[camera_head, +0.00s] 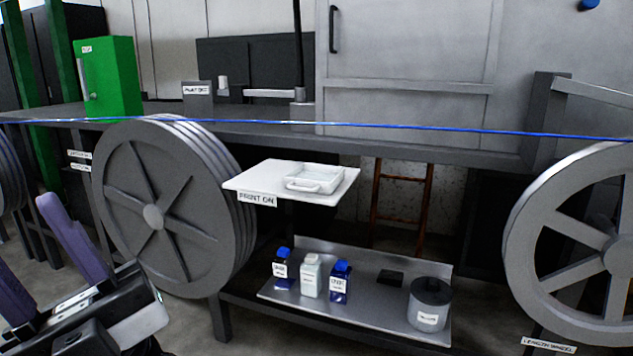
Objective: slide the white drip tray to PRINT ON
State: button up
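The white drip tray (316,178) is a shallow open box with a small handle at its front. It rests on the right part of a small white shelf (262,180). The PRINT ON label (257,198) is on the shelf's front edge at the left, and bare shelf lies between it and the tray. My gripper (26,235) is at the lower left, with two purple fingers spread apart and nothing seen between them. It is well left of the tray, and the left finger is partly cut off by the picture edge.
A large grey spoked wheel (155,215) stands between my gripper and the shelf. A blue cable (400,127) runs across above the tray. Below, a metal shelf (380,311) holds several bottles and a grey lidded pot (430,303). Another wheel (590,240) stands at right.

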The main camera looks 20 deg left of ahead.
aim_at(318, 179)
jog(key=i+j, duration=0.1)
jog(key=i, duration=0.65)
jog(key=i+j+z, duration=0.1)
jog(key=i, duration=0.7)
